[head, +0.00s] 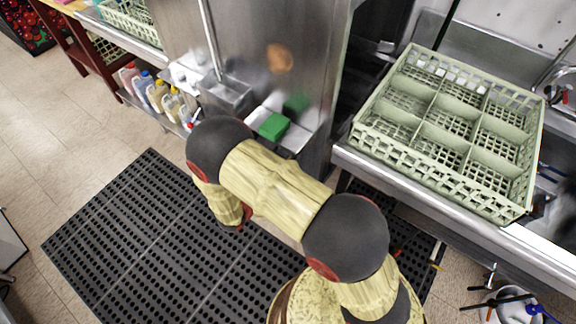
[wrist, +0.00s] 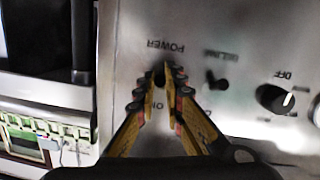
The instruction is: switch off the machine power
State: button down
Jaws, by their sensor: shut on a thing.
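In the wrist view, a steel control panel (wrist: 200,70) fills most of the picture, with its lettering upside down. The dark power switch (wrist: 159,72) sits by the word POWER, with ON lettered on its other side. My gripper (wrist: 161,80) has its fingertips closed around this switch. The fingers cover much of it, so which way its lever points cannot be told. In the head view, the tall steel machine (head: 285,50) stands at the upper middle; my gripper and the panel cannot be made out there.
Beside the power switch are a delime switch (wrist: 216,82) and a black knob (wrist: 275,98) with OFF lettered near it. A green dish rack (head: 440,130) stands on the right counter. Several jugs (head: 155,92) sit low at left. A black mat (head: 150,240) covers the floor.

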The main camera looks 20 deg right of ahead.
jog(key=shift+w+f+t+h+b, duration=0.1)
jog(key=shift+f+t+h+b, duration=0.5)
jog(key=shift+h+b, duration=0.3)
jog(key=c, duration=1.9)
grip_release()
jog(key=v, duration=1.2)
jog(key=shift+f, duration=0.15)
jog(key=shift+d, duration=0.1)
